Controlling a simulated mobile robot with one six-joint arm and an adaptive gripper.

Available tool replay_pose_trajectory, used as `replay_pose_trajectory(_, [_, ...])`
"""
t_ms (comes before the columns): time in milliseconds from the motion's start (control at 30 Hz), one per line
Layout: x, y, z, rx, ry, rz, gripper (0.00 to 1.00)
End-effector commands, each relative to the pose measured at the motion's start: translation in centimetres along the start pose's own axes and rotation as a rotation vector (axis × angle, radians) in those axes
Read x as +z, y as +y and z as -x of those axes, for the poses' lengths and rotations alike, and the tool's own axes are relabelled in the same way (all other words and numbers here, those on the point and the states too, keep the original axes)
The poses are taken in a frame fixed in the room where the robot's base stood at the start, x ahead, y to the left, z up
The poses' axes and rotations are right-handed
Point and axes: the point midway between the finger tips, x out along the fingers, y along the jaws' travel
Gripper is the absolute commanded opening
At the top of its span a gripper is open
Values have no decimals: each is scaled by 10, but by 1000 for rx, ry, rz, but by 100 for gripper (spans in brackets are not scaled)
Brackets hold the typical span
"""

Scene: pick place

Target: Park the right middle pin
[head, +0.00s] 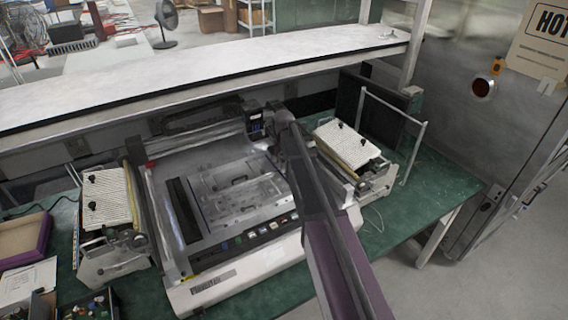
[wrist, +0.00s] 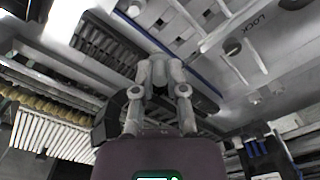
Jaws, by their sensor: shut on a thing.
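My gripper (wrist: 158,68) is in the middle of the wrist view, its two grey fingertips close together. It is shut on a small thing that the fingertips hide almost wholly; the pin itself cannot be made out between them. The fingertips are in front of the machine's pale panel and dark slotted strip. A dark round knob (wrist: 232,46) near the word LOCK is to the right of the fingertips, apart from them. In the head view, my arm reaches over the right side of the grey machine (head: 205,290), and the fingertips cannot be made out there.
White ribbed plates with black knobs stand left (head: 107,196) and right (head: 346,144) of the machine on a green bench (head: 440,195). A long white shelf (head: 200,75) crosses above the back. A thin metal frame (head: 412,150) stands at the right. The green bench's right end is mostly clear.

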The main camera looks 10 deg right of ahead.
Motion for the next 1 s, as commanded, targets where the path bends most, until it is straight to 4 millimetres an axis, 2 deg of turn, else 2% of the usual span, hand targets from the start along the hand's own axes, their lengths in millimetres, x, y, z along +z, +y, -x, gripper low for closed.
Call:
replay_pose_trajectory(467, [-1, 1, -4, 0, 0, -1, 0])
replay_pose_trajectory(1000, [-1, 2, -26, 0, 0, -3, 0])
